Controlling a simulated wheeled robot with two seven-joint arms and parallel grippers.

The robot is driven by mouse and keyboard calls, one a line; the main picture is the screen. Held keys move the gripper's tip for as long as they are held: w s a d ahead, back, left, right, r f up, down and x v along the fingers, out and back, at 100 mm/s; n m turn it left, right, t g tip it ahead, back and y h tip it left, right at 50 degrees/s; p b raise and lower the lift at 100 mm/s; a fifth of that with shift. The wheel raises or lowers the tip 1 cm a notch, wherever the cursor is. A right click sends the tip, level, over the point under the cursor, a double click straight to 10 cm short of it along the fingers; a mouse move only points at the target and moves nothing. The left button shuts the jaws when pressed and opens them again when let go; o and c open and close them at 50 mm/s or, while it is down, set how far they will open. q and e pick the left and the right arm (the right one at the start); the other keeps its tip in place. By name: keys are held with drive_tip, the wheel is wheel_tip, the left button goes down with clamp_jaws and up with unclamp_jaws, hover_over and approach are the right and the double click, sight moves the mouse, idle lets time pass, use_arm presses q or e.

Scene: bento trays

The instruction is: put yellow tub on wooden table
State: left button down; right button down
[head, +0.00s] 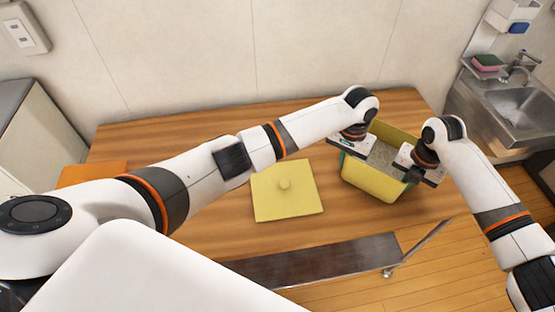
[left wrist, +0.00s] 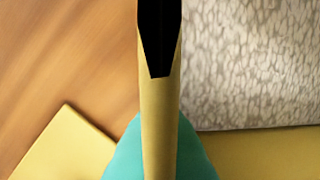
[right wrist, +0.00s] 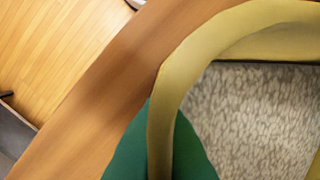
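The yellow tub (head: 375,185) is at the right side of the wooden table (head: 220,222), open at the top with a grey speckled inside. I cannot tell whether its base touches the table. My left gripper (head: 346,153) is at its left wall; in the left wrist view, teal fingers show on both sides of the yellow rim (left wrist: 158,110). My right gripper (head: 412,176) is at its right wall; in the right wrist view, green fingers straddle the curved rim (right wrist: 185,75). Both appear shut on the tub's wall. The fingertips are partly hidden.
A flat yellow lid with a knob (head: 288,200) lies on the table left of the tub. An orange flat item (head: 92,174) is at the table's left end. A metal strip (head: 310,264) runs along the front. A sink (head: 515,105) stands at right.

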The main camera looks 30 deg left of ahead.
use_arm(q)
drive_tip(key=shift+a+f, duration=0.1)
drive_tip(key=shift+f, duration=0.55)
use_arm(e)
drive_tip(key=shift+d+f, duration=0.1)
drive_tip(key=shift+f, duration=0.55)
use_arm(q)
drive_tip(key=c, duration=1.6)
unclamp_jaws()
drive_tip(key=shift+s, duration=0.1)
drive_tip(key=shift+c, duration=0.2)
use_arm(e)
drive_tip(key=c, duration=1.6)
unclamp_jaws()
drive_tip(key=shift+s, duration=0.1)
drive_tip(key=shift+c, duration=0.2)
drive_tip(key=shift+r, duration=0.1)
use_arm(q)
wheel_tip(320, 180, up, 12)
drive_tip(key=shift+a, duration=0.15)
use_arm(e)
wheel_tip(320, 180, up, 12)
drive_tip(key=shift+d, duration=0.15)
